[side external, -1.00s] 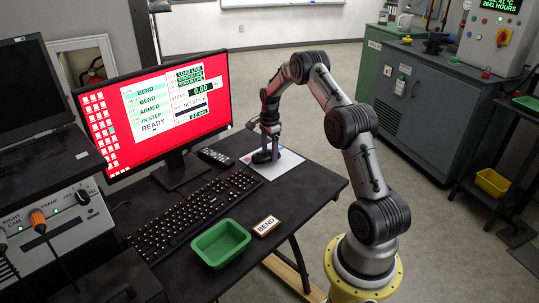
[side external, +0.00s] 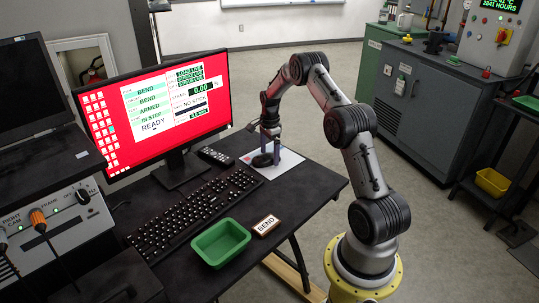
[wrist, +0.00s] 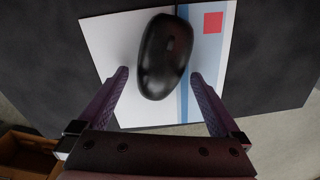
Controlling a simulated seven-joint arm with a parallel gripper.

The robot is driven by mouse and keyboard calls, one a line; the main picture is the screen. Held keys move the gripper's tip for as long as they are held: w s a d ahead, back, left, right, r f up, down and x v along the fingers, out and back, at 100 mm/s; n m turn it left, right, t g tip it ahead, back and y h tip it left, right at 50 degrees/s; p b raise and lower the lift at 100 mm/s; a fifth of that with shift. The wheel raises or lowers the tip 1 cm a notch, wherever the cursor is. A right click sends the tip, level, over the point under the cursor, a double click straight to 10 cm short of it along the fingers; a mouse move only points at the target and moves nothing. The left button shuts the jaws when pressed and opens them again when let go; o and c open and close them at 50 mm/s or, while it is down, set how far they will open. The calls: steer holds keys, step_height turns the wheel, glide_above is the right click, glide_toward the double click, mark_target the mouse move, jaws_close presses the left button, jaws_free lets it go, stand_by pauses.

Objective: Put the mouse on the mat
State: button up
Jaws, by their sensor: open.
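The black mouse (wrist: 165,56) lies on the white mat (wrist: 108,50), which has a blue stripe and a red square, in the wrist view. In the side view the mouse (side external: 262,160) is a dark shape on the mat (side external: 287,164) near the desk's far right corner. My gripper (wrist: 159,76) is open, with one purple finger on each side of the mouse's near end. Gaps show between both fingers and the mouse. In the side view my gripper (side external: 266,150) is low over the mat and partly hides the mouse.
The monitor (side external: 155,110), a black remote-like device (side external: 215,156) and the keyboard (side external: 195,215) are left of the mat. A green tray (side external: 220,243) and a BEND block (side external: 267,226) stand nearer the front. Dark desk surface between the mat and the block is clear.

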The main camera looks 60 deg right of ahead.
step_height(320, 180, up, 11)
steer(key=a+r+n+t, duration=0.1)
steer(key=a+r+n, duration=0.5)
steer(key=a+r, duration=0.6)
steer(key=s+a+r+n+t, duration=0.1)
steer(key=s+a+r+n, duration=0.2)
steer(key=a, duration=0.3)
steer(key=s+a+r+n+t, duration=0.1)
steer(key=s+a+r+n, duration=0.2)
steer(key=a, duration=0.3)
steer(key=s+a+f+n+t, duration=0.1)
steer(key=s+a+n+t, duration=0.1)
steer(key=s+a+n, duration=1)
steer(key=s+a, duration=0.1)
steer(key=s, duration=0.4)
steer(key=shift+s+a+f+n, duration=0.3)
steer(key=shift+n, duration=0.1)
steer(key=shift+c, duration=0.7)
